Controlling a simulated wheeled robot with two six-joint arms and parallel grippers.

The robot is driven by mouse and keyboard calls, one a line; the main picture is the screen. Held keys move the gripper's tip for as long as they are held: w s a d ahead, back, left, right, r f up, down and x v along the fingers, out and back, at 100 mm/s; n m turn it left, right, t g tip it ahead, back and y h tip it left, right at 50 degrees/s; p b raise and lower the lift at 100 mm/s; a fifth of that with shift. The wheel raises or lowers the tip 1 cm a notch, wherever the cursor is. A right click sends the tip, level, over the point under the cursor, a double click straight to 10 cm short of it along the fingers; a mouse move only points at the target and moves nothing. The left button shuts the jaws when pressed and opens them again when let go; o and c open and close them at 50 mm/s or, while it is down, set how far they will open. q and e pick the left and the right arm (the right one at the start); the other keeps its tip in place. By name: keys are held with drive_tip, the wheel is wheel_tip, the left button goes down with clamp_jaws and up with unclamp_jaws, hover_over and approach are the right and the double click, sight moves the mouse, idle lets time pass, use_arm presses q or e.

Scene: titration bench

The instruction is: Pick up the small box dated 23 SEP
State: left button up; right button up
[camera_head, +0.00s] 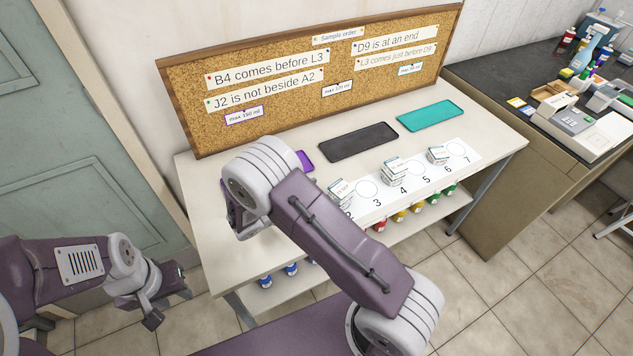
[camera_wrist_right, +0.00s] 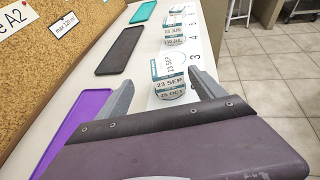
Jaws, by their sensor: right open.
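The small box dated 23 SEP (camera_wrist_right: 168,75) is white with a teal band. In the right wrist view it sits on top of a stack, above a box that seems to read 25 OCT (camera_wrist_right: 172,96). The stack also shows in the head view (camera_head: 341,190), partly hidden by my right arm. My right gripper (camera_wrist_right: 163,90) is open and empty, its fingers on either side of the stack in the picture and nearer the camera. In the head view my arm hides its fingertips. My left gripper (camera_head: 167,303) hangs low at the left, its fingers apart, away from the table.
More box stacks stand on the numbered white strip, near 4 (camera_head: 393,171) and 6 (camera_head: 438,155). Purple (camera_wrist_right: 72,130), black (camera_head: 358,142) and teal (camera_head: 432,116) trays lie behind the strip. A corkboard (camera_head: 310,100) edges the table's back. Coloured bottles (camera_head: 402,216) stand on a shelf below.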

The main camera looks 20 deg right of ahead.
sight(338, 190)
drive_tip(key=shift+s+d+f+n, duration=0.1)
drive_tip(key=shift+s+d+n, duration=0.05)
drive_tip(key=shift+s, duration=0.4)
drive_tip(key=shift+s+d+f+n, duration=0.1)
drive_tip(key=shift+s+n, duration=0.05)
drive_tip(key=shift+s, duration=0.4)
drive_tip(key=shift+d, duration=0.6)
drive_tip(key=shift+w+d+f, duration=0.65)
drive_tip(key=shift+w+f, duration=0.05)
drive_tip(key=shift+w, duration=0.1)
drive_tip(key=shift+w+d+f, duration=0.15)
drive_tip(key=shift+w, duration=0.05)
drive_tip(key=shift+d, duration=0.15)
drive_tip(key=p+x, duration=0.1)
drive_tip(key=x, duration=0.4)
drive_tip(key=shift+w, duration=0.2)
drive_tip(key=shift+c, duration=0.9)
drive_tip(key=c, duration=1.3)
use_arm(q)
drive_tip(key=shift+s+d+r, duration=0.65)
drive_tip(key=shift+s+r, duration=0.1)
drive_tip(key=shift+r, duration=0.1)
use_arm(e)
drive_tip(key=shift+r, duration=0.2)
